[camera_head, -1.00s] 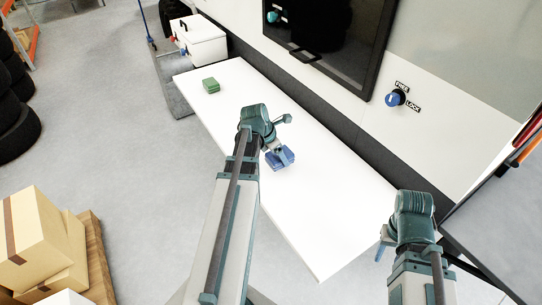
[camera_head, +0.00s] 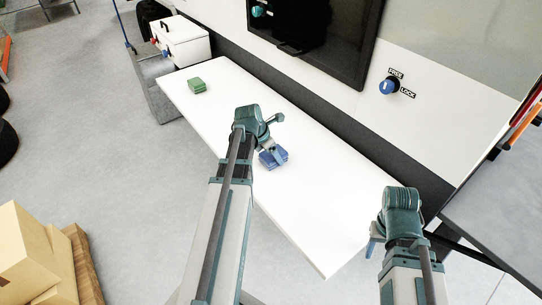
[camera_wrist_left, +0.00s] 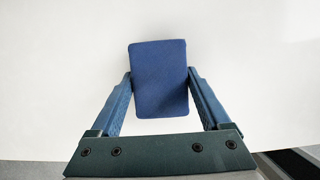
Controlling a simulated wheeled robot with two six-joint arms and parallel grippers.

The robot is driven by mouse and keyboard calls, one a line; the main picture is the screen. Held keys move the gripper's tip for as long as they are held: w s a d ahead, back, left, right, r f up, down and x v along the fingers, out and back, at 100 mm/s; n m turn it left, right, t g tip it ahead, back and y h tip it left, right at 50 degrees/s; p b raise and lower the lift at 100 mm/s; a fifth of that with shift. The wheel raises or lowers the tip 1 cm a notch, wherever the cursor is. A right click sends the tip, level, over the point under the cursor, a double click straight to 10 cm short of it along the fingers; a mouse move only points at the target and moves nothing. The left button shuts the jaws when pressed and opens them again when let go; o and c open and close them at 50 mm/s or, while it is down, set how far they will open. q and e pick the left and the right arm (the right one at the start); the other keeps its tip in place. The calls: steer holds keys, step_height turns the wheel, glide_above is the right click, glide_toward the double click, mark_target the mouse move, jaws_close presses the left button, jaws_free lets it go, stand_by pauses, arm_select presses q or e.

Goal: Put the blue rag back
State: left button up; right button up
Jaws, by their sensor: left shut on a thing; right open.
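The blue rag (camera_head: 282,154), a folded flat block, is at the middle of the white table (camera_head: 325,215) in the head view. My left gripper (camera_head: 272,153) is shut on it. In the left wrist view the rag (camera_wrist_left: 158,100) lies between the two fingers of my left gripper (camera_wrist_left: 159,80), which touch its sides. I cannot tell whether the rag rests on the table or is just above it. My right gripper (camera_head: 372,244) is open and empty beside the table's near right end, partly hidden by its own wrist.
A green folded block (camera_head: 197,85) lies at the table's far left end. A white box (camera_head: 182,42) stands beyond that end.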

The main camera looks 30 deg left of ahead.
arm_select(q)
steer(key=o, duration=0.7)
steer(key=shift+a+f, duration=0.1)
steer(key=shift+f, duration=0.05)
steer(key=o, duration=0.3)
steer(key=p+v, duration=1.1)
steer(key=v, duration=0.1)
steer(key=shift+s, duration=0.1)
